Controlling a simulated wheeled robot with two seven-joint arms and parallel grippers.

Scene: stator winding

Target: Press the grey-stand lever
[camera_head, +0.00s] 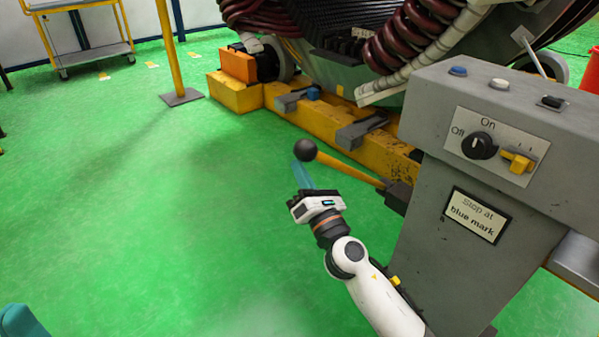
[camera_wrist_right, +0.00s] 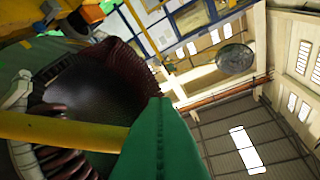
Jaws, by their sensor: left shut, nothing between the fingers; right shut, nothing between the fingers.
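The lever is a yellow rod (camera_head: 350,169) with a black ball knob (camera_head: 306,150), sticking out to the left from the grey stand (camera_head: 425,235). My right gripper (camera_head: 303,175) is shut and empty, its teal fingers pointing up beside the knob. In the right wrist view the yellow rod (camera_wrist_right: 65,130) comes in from the left and passes behind the green fingers (camera_wrist_right: 160,140). I cannot tell whether they touch. The knob cannot be made out there. Only the teal tip of my left gripper (camera_head: 20,322) shows in the bottom left corner, shut.
The stand carries an On/Off knob (camera_head: 481,145), a yellow switch (camera_head: 517,160), several buttons on top and a "Stop at blue mark" label (camera_head: 477,214). Behind the lever is the large stator (camera_head: 340,70) on a yellow base (camera_head: 240,95). Green floor (camera_head: 150,220) lies open at left.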

